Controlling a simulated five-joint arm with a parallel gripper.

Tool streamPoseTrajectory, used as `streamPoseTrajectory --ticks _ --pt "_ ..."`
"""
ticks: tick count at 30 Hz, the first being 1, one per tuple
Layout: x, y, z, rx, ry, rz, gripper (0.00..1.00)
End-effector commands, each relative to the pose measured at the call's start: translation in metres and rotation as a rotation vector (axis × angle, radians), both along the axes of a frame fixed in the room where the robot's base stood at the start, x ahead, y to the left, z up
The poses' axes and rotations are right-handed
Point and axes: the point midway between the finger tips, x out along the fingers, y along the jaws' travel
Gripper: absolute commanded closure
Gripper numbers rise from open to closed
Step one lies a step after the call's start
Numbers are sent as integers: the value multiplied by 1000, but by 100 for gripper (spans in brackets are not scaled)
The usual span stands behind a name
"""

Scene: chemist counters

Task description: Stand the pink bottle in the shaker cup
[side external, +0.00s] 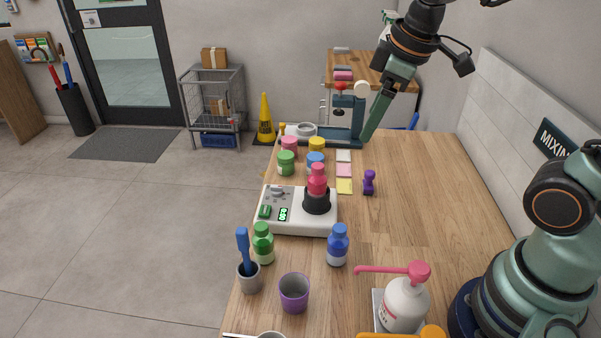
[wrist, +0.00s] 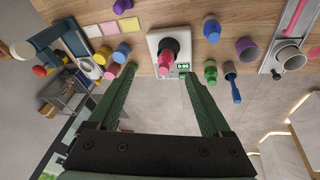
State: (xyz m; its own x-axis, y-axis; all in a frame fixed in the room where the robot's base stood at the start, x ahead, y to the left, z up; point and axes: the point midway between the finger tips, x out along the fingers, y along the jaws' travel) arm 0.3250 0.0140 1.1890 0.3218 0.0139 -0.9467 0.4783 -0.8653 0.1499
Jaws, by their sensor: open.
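The pink bottle (side external: 318,180) stands upright in the black shaker cup (side external: 317,204), on the right part of the white shaker (side external: 290,223). Its lower part is hidden inside the cup. In the wrist view the pink bottle (wrist: 165,60) and the dark cup (wrist: 170,46) show on the shaker, beyond the fingertips. My gripper (side external: 370,130) is high up at the far end of the counter, well away from the bottle. Its two green fingers are wide apart and empty in the wrist view (wrist: 159,76).
Green (side external: 263,245) and blue (side external: 338,246) bottles stand in front of the shaker. A purple cup (side external: 294,294) and a pump bottle (side external: 404,302) stand nearer. Several lidded jars (side external: 286,163) and a purple object (side external: 369,183) are behind. The counter's right side is clear.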

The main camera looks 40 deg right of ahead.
Motion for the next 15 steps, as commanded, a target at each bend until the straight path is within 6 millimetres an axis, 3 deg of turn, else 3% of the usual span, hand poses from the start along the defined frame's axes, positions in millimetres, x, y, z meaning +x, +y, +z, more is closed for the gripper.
streamPoseTrajectory --ticks 6,15 --pt "-31 -11 -4 136 -119 -355 17" --pt "-41 -14 -9 199 -158 -492 17"
